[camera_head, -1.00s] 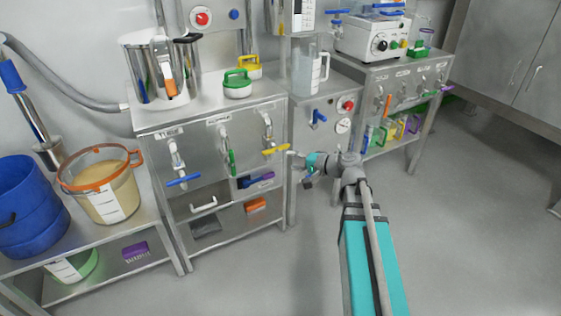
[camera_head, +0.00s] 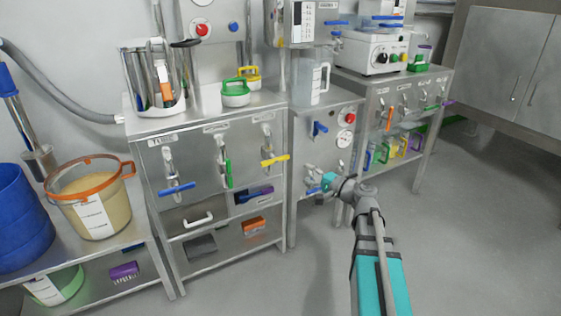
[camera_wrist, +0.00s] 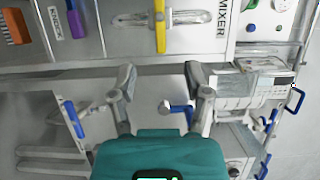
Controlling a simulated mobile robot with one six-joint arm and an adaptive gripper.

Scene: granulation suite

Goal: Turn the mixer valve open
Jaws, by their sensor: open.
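The mixer valve has a yellow handle (camera_head: 275,160) on the front of the steel cabinet, at the right of a row of three valves. In the wrist view the yellow handle (camera_wrist: 160,24) lies across its metal pipe (camera_wrist: 190,17), beside the label MIXER (camera_wrist: 222,18). My gripper (camera_head: 314,185) is to the right of and below the handle in the head view, apart from it. In the wrist view my gripper (camera_wrist: 158,78) is open and empty, its fingertips short of the handle.
Blue (camera_head: 178,189) and green (camera_head: 228,173) valve handles share the cabinet front. A blue-handled valve (camera_head: 320,129) and a gauge (camera_head: 344,138) are on the cabinet to the right. The floor (camera_head: 470,220) at right is clear.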

